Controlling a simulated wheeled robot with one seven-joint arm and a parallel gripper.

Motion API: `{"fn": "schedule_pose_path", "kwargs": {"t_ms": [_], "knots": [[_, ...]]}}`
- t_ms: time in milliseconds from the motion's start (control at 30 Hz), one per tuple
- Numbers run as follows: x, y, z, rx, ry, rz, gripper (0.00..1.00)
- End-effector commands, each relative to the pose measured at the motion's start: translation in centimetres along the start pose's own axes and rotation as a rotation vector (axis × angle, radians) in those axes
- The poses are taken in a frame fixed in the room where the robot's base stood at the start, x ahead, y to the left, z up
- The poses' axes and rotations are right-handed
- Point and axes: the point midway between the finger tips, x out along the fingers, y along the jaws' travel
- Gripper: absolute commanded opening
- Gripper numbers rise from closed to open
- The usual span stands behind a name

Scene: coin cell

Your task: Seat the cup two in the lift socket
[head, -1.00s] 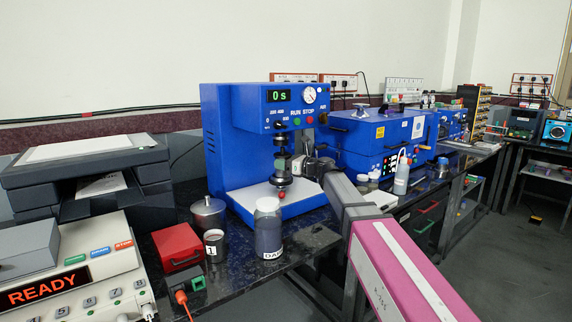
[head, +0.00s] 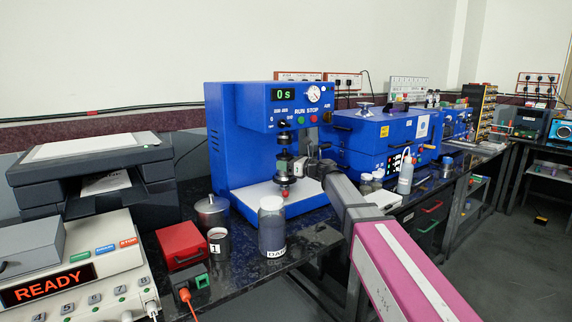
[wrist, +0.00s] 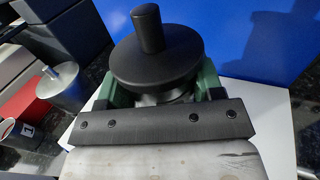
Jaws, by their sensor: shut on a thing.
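My gripper (wrist: 158,88) has green fingers and is shut on a metallic cup, most likely cup two, of which only a sliver of rim (wrist: 165,99) shows in the wrist view. A wide black disc with an upright post (wrist: 150,50) covers the cup from above. In the head view my gripper (head: 284,168) is at the blue machine (head: 225,145), under its black spindle (head: 283,135).
A cup labelled 1 (head: 218,245), a lidded metal pot (head: 211,212), a labelled dark jar (head: 272,228) and a red box (head: 182,245) stand left and in front of the machine. A white bottle (head: 405,176) and small jars (head: 366,184) stand right of my arm.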

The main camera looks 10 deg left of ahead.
Motion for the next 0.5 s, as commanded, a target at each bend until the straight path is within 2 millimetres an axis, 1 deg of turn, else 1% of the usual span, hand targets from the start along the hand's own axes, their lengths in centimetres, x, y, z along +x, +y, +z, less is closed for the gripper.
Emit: {"fn": "schedule_pose_path", "kwargs": {"t_ms": [67,100,167,200,500], "knots": [[0.00,0.00,0.05,0.000,-0.001,0.000,0.26],[0.00,0.00,0.05,0.000,-0.001,0.000,0.64],[0.00,0.00,0.04,0.000,-0.001,0.000,0.84],[0.00,0.00,0.04,0.000,-0.001,0.000,0.91],[-0.18,0.01,-0.04,0.000,0.001,0.000,0.91]]}}
